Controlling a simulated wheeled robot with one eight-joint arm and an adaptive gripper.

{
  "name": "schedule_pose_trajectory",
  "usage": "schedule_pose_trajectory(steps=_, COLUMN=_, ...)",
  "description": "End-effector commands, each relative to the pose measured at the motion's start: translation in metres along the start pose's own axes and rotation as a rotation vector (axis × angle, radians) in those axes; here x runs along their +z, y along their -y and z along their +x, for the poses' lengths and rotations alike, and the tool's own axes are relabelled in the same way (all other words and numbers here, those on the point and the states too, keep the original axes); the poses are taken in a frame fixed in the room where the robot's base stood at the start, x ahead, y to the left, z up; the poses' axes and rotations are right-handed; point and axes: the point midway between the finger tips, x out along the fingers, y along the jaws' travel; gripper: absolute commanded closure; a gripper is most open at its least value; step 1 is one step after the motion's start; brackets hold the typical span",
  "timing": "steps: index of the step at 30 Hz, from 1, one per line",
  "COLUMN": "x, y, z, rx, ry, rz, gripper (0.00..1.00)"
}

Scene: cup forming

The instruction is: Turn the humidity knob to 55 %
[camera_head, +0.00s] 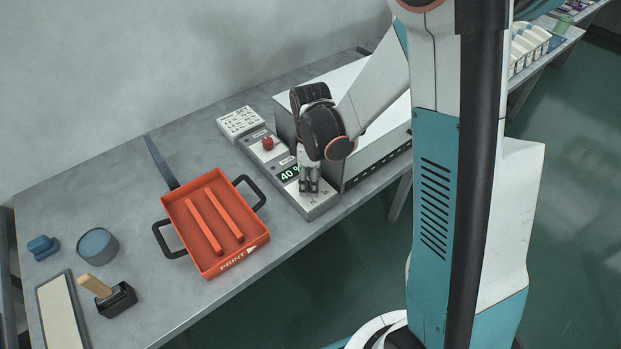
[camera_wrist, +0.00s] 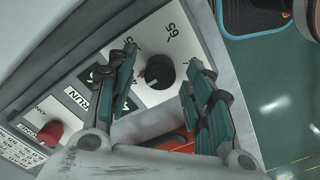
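The humidity knob (camera_wrist: 160,71) is a round black dial on the light grey control panel (camera_wrist: 183,25), with printed numbers around it, one reading 65. My gripper (camera_wrist: 160,58) is open, with one teal finger on each side of the knob. Gaps show between the fingers and the knob in the wrist view, though I cannot tell how far the tips are above the panel. In the head view my gripper (camera_head: 310,188) points down over the front end of the panel and hides the knob. The green display (camera_head: 289,174) reads 40 %, its right edge partly covered by my gripper.
A white box-like machine (camera_head: 345,98) stands close right of my gripper. An orange tray (camera_head: 180,222) with black handles lies left of the panel. The table edge is just in front.

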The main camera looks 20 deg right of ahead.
Motion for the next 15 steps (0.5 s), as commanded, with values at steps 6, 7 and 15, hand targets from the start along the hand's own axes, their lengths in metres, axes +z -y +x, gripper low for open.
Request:
schedule_pose_trajectory(steps=6, x=0.0, y=0.0, z=-0.0001, rx=0.0, ry=0.0, rz=0.0, gripper=0.98)
schedule_pose_trajectory(steps=7, x=0.0, y=0.0, z=-0.0001, rx=0.0, ry=0.0, rz=0.0, gripper=0.98)
schedule_pose_trajectory(steps=15, x=0.0, y=0.0, z=0.0, rx=0.0, ry=0.0, rz=0.024, gripper=0.98)
